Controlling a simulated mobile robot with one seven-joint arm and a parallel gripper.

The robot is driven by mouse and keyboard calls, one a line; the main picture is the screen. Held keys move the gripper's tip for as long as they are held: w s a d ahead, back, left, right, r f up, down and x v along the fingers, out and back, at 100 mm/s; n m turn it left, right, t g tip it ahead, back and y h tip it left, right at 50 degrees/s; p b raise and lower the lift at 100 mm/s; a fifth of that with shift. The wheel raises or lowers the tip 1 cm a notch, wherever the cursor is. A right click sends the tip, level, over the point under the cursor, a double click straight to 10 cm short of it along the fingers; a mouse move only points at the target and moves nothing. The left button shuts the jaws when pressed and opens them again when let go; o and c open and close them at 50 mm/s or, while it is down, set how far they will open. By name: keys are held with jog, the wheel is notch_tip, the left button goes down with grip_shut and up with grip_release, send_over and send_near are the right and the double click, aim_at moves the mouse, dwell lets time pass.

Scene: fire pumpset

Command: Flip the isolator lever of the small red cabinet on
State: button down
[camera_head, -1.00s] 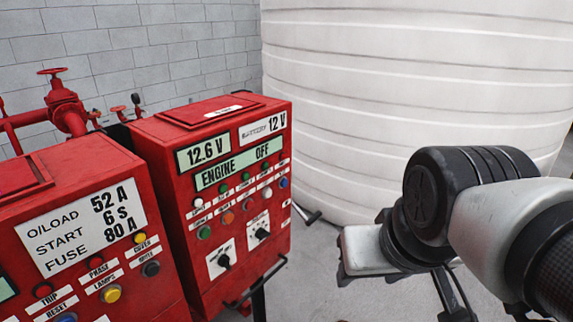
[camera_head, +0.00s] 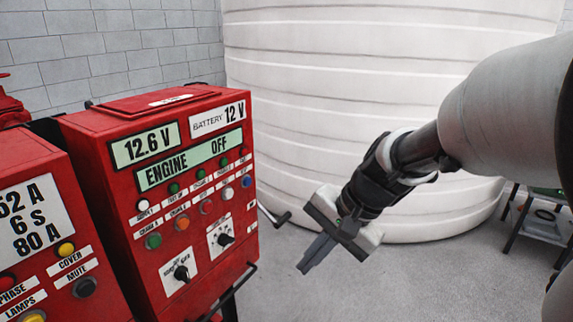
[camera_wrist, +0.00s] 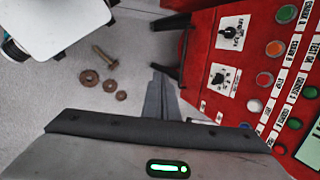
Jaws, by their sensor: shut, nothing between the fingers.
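The red cabinet (camera_head: 165,195) with the "ENGINE OFF" display stands left of centre in the head view. A lever with a dark grip (camera_head: 275,217) sticks out from its right side; I take it for the isolator lever. My gripper (camera_head: 305,266) is shut and empty, right of the cabinet and lower in the picture than the lever, apart from both. Its fingers point down and to the left. The wrist view shows the shut fingers (camera_wrist: 161,92) beside the cabinet's front panel (camera_wrist: 240,75). I cannot clearly make out the lever there.
A second red cabinet (camera_head: 70,285) stands at the left. A large white tank (camera_head: 330,90) fills the back. A low table (camera_head: 545,220) is at the far right. A bolt (camera_wrist: 104,54) and several washers show over the grey floor. The floor between cabinet and tank is clear.

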jog(key=w+a+f+m+y+b, duration=0.2)
jog(key=w+f+m+y+b, duration=0.25)
jog(key=w+f, duration=0.35)
jog(key=w+d+f+m+t+y+b, duration=0.2)
jog(key=w+d+f+m+t, duration=0.1)
jog(key=w+f+m, duration=0.3)
jog(key=w+d+f+m+t+y+b, duration=0.2)
jog(key=w+m, duration=0.5)
jog(key=w, duration=0.4)
notch_tip(320, 180, down, 4)
jog(key=shift+w+d+r+t+b, duration=0.15)
jog(key=shift+d+t+b, duration=0.6)
jog(key=shift+t, duration=0.45)
jog(key=b+x, duration=0.2)
jog(key=x, duration=0.8)
jog(key=r, duration=0.4)
jog(key=shift+s+d, duration=0.3)
jog(key=shift+r+p, duration=0.1)
jog(key=shift+p, duration=0.2)
